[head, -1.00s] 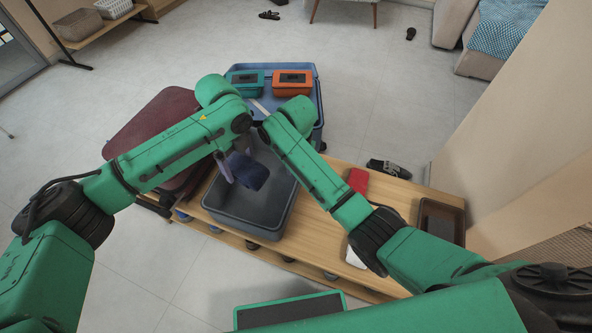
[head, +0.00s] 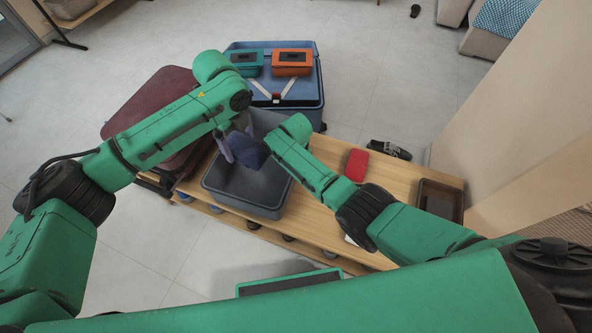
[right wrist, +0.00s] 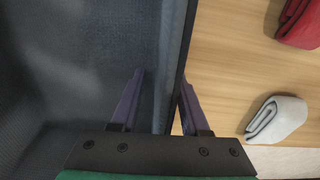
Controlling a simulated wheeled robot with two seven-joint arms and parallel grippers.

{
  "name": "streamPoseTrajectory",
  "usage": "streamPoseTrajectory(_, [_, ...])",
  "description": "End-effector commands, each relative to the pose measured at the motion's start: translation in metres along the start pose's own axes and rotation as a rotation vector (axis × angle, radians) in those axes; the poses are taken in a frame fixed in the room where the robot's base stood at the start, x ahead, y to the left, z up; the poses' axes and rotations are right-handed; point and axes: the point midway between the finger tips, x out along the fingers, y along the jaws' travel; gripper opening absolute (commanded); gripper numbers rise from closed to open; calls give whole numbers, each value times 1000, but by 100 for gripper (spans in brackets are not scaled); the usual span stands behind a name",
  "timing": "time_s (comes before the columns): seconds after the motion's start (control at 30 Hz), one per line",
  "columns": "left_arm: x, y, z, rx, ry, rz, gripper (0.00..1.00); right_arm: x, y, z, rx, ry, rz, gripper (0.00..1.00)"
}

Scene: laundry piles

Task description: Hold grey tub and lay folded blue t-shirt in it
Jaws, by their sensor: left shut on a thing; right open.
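The grey tub (head: 275,211) stands on the wooden bench, open side up. My left gripper (head: 229,146) is shut on the folded dark blue t-shirt (head: 250,152), which hangs over the tub's opening toward its far side. I cannot tell whether the shirt touches the tub. In the right wrist view my right gripper (right wrist: 158,92) is open, with its two fingers on either side of the tub's wall (right wrist: 173,60); a gap shows between fingers and wall. My right arm hides this gripper in the head view.
A red folded cloth (head: 355,164) and a brown tray (head: 440,201) lie on the bench (head: 315,222). A white-grey folded cloth (right wrist: 276,119) lies beside the tub. A burgundy suitcase (head: 150,105) is at left. An open blue suitcase (head: 315,104) with green and orange boxes stands behind.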

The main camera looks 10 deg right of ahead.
Motion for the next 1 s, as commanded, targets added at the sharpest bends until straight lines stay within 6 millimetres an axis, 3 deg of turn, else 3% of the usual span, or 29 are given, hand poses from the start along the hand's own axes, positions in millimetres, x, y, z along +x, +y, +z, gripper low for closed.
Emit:
streamPoseTrajectory(0.03, [0,0,0,0,0,-1,26,0,0,0,0,0,0,24])
streamPoseTrajectory(0.1, [0,0,0,0,0,-1,26,0,0,0,0,0,0,0])
streamPoseTrajectory(1.0, [0,0,0,0,0,-1,26,2,-3,-1,1,3,-10,0])
